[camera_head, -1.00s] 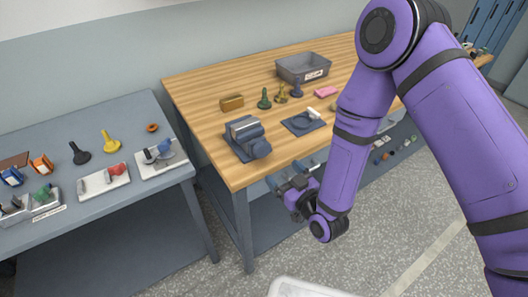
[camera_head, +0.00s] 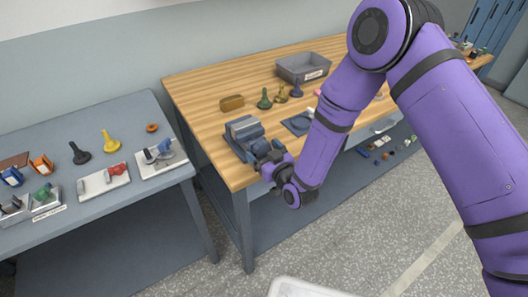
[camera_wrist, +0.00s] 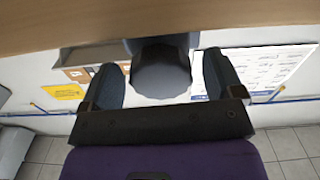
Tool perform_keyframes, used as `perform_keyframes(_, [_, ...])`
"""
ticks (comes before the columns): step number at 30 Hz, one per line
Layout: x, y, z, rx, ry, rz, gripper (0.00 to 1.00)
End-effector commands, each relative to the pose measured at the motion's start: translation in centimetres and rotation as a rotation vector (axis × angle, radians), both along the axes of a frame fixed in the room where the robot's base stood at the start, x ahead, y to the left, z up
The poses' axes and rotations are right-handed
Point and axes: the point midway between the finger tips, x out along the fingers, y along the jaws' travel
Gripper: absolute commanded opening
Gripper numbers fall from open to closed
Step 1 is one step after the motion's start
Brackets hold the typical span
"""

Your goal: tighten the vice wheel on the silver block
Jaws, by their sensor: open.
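The blue-grey vice (camera_head: 238,142) stands at the near left corner of the wooden bench, with a grey block (camera_head: 243,126) at its top. My gripper (camera_head: 266,154) is at the vice's near side, and hides most of its wheel in the head view. In the wrist view, the dark grey, faceted wheel (camera_wrist: 161,76) sits between the two fingers of my gripper (camera_wrist: 164,82). The fingers are open, with a narrow gap showing on each side of the wheel. I cannot tell how the block is seated in the jaws.
A grey bin (camera_head: 303,67), a brown brush-like block (camera_head: 232,103) and several small knob-topped pieces (camera_head: 264,99) stand farther back on the bench. A blue mat (camera_head: 297,123) lies right of the vice. A grey table (camera_head: 100,210) with several parts stands at left.

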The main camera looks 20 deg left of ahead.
Motion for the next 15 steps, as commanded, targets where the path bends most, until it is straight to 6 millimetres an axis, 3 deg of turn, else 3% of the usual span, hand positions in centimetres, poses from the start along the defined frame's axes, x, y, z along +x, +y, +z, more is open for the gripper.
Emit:
perform_keyframes(4, [-0.01, -0.01, 0.00, 0.000, 0.000, 0.000, 0.86])
perform_keyframes(9, [-0.01, -0.02, 0.00, 0.000, 0.000, 0.000, 0.47])
perform_keyframes(11, [-0.01, -0.02, 0.01, 0.000, 0.000, 0.000, 0.37])
perform_keyframes(15, [0.00, -0.04, 0.01, 0.002, 0.002, 0.000, 0.37])
